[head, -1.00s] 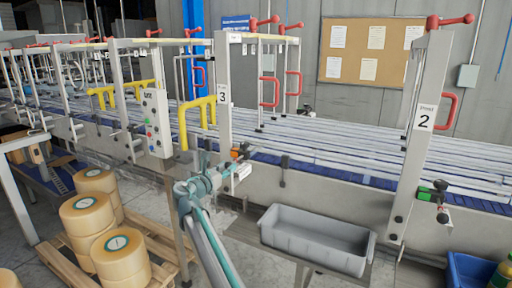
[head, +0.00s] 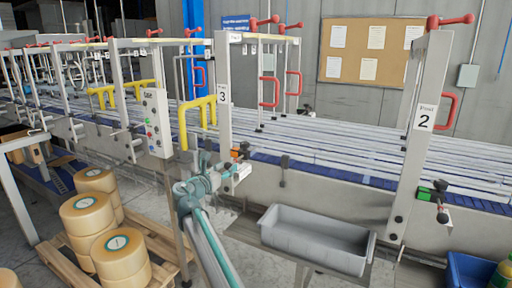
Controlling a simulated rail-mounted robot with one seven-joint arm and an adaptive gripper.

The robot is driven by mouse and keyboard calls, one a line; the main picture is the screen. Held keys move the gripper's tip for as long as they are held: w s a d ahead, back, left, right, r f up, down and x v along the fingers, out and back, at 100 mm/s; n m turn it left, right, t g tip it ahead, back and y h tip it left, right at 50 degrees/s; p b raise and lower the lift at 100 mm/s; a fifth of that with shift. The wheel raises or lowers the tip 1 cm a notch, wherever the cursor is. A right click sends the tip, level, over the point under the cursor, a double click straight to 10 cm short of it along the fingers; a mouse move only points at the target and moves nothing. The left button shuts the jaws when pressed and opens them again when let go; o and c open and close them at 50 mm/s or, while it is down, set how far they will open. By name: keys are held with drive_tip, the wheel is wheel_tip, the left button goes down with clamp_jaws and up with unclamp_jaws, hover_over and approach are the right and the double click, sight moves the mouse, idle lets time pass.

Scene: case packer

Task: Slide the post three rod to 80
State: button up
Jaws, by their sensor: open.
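Post three (head: 223,115), a light grey upright labelled 3, stands by the conveyor left of centre. At its foot a bracket (head: 238,172) carries a small orange and black clamp (head: 241,150); a rod there is too small and covered to make out, and no scale can be read. My arm reaches up from the bottom centre, and my gripper (head: 222,169) is at the bracket's left side, close to the clamp. Its fingers are small and partly merge with the bracket, and contact cannot be told. I see nothing held in it.
Post 2 (head: 420,130) stands at the right with a green clamp (head: 424,194). A grey bin (head: 318,240) sits below the conveyor, right of my arm. Tape rolls (head: 88,214) are stacked on a pallet at the left. A control box (head: 156,123) hangs left of post three.

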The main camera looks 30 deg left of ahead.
drive_tip(key=s+p, duration=0.1)
drive_tip(key=s, duration=0.6)
drive_tip(key=shift+d, duration=0.3)
idle(0.5)
